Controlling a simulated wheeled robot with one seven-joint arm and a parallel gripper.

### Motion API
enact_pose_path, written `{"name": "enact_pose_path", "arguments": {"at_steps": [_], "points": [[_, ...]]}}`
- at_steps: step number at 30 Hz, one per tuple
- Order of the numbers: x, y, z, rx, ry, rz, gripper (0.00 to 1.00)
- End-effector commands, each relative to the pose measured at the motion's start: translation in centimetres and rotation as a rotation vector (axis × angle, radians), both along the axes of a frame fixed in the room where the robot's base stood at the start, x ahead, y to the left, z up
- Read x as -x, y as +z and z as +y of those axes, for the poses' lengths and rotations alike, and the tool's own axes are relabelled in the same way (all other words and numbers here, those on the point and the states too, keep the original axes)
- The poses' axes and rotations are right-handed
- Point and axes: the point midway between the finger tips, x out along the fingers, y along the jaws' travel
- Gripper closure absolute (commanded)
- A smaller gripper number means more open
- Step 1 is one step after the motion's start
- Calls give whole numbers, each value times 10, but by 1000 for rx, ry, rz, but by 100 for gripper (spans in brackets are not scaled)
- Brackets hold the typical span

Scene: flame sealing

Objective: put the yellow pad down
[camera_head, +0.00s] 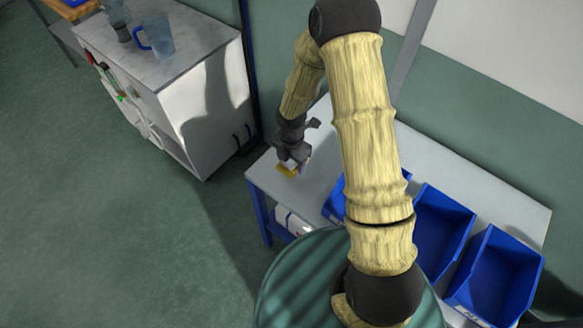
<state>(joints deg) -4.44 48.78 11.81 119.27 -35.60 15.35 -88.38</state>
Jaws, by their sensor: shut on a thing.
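The yellow pad (286,171) is small in the head view, at the left end of a light grey table. My gripper (294,163) is shut on the pad and points down over that end of the table. The pad is close to the grey tabletop (325,157); I cannot tell whether it touches it. The gripper's fingers are dark and partly hide the pad.
Blue bins (496,275) stand along the table's front right, partly behind my arm. A white cabinet (207,111) with a blue jug (158,38) on top stands to the left. Some tabletop beyond the gripper is clear.

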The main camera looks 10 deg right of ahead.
Motion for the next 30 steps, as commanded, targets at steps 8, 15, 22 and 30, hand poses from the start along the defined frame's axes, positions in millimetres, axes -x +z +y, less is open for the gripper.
{"name": "enact_pose_path", "arguments": {"at_steps": [8,15,22,30], "points": [[-1,-6,0,0,-2,-1,70],[1,-22,0,2,0,2,70],[0,-43,0,1,-1,-1,70],[0,-45,0,1,-2,-1,70]]}}
